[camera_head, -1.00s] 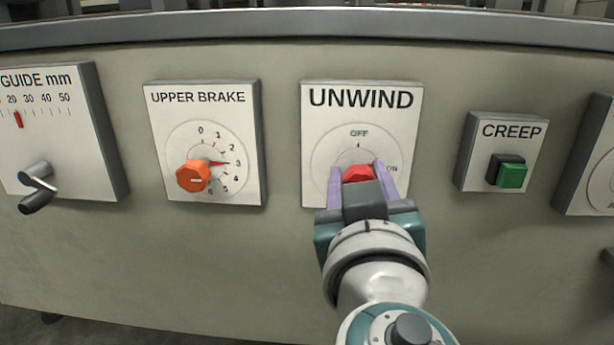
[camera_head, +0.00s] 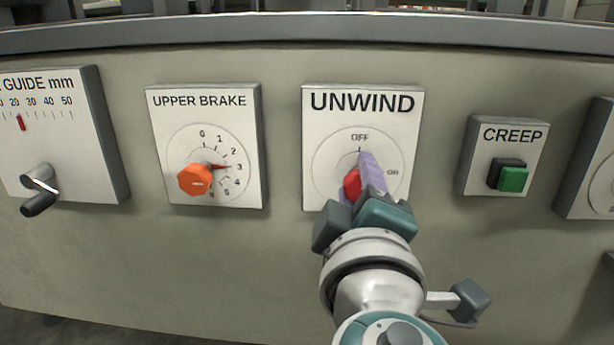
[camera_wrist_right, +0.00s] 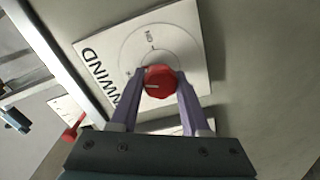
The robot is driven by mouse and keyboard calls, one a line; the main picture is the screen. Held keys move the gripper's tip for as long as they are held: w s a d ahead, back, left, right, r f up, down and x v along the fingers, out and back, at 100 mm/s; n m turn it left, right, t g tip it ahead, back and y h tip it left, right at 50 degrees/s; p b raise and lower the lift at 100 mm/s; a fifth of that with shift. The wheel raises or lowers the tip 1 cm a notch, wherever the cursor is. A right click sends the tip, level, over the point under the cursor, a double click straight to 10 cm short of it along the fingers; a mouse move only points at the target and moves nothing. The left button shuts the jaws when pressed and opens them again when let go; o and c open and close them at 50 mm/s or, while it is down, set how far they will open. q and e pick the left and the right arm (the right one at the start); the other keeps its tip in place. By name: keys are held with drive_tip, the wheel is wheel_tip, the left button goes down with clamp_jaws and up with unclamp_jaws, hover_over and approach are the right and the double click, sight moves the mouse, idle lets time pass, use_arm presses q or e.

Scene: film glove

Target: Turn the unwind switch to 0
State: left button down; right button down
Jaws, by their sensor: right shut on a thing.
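The unwind switch is a red round knob (camera_head: 352,184) on a white plate (camera_head: 318,125) headed UNWIND. Its dial reads OFF at the top and ON at the right; I see no 0 there. My right gripper (camera_head: 355,184) is shut on the knob, with its purple fingers tilted, one at the upper right and one at the lower left. The right wrist view shows the red knob (camera_wrist_right: 159,80) between both fingers of the gripper (camera_wrist_right: 159,86), with a white line on its face. The exact mark it points to is unclear. My left gripper is not in view.
To the left are the UPPER BRAKE plate with an orange knob (camera_head: 195,180) and the guide plate with a dark crank (camera_head: 40,190). To the right is a green CREEP button (camera_head: 513,179). The grey panel is bare between plates.

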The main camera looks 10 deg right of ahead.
drive_tip(key=n+p, duration=0.1)
drive_tip(key=n, duration=0.3)
drive_tip(key=shift+n, duration=0.3)
drive_tip(key=shift+f, duration=0.1)
idle(0.4)
drive_tip(key=shift+c, duration=1.9)
unclamp_jaws()
drive_tip(key=p+v, duration=0.3)
drive_tip(key=v, duration=0.7)
